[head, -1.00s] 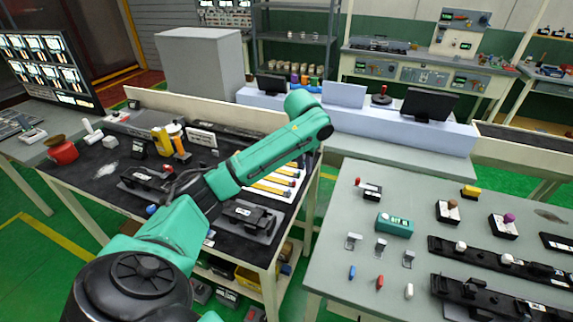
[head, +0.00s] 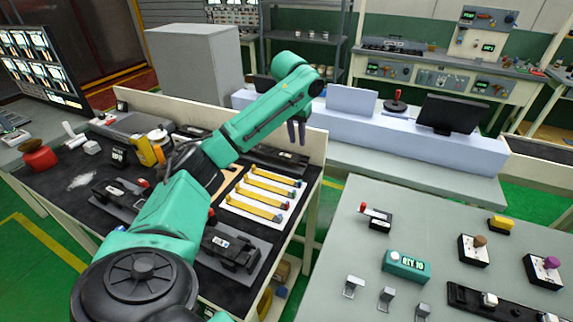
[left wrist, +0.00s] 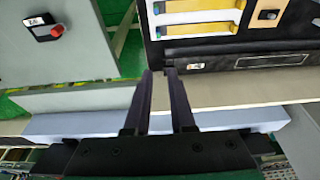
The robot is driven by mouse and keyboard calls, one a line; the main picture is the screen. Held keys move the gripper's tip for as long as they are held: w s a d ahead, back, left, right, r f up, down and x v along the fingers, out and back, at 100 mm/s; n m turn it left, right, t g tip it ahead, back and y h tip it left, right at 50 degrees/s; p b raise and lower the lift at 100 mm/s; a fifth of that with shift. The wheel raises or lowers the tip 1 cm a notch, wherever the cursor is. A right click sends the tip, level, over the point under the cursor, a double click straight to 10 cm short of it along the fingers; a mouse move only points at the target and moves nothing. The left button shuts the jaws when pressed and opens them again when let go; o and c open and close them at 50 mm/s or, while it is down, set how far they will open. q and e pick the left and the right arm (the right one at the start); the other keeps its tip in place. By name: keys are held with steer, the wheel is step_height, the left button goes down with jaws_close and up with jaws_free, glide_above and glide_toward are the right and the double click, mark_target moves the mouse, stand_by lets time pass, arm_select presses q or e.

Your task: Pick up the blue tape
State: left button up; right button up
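No roll of blue tape can be clearly made out. A small blue item (head: 120,228) shows on the black-topped table beside my left arm, too small to identify. Several yellow strips (head: 258,195) with small coloured ends lie on a white board (head: 232,203) at that table's right side; some ends look bluish or purple. Two strips also show in the left wrist view (left wrist: 195,28). My left gripper (head: 297,142) points down above the table's back right corner, beyond the strips. Its two dark fingers (left wrist: 160,72) are apart with nothing between them. My right gripper is out of view.
A grey table (head: 335,255) at the right carries a teal display box (head: 406,266), small switches and metal brackets. A gap separates the two tables. A cream ledge (head: 225,125) runs behind the black table. A monitor (head: 450,114) stands on the pale bench behind.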

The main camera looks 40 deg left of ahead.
arm_select(q)
step_height(320, 180, down, 5)
steer(key=b, duration=0.5)
steer(key=p, duration=0.4)
glide_toward(300, 181)
steer(key=x, duration=0.8)
steer(key=shift+f, duration=0.15)
steer(key=shift+w+a+f, duration=0.1)
steer(key=shift+f, duration=0.2)
jaws_close()
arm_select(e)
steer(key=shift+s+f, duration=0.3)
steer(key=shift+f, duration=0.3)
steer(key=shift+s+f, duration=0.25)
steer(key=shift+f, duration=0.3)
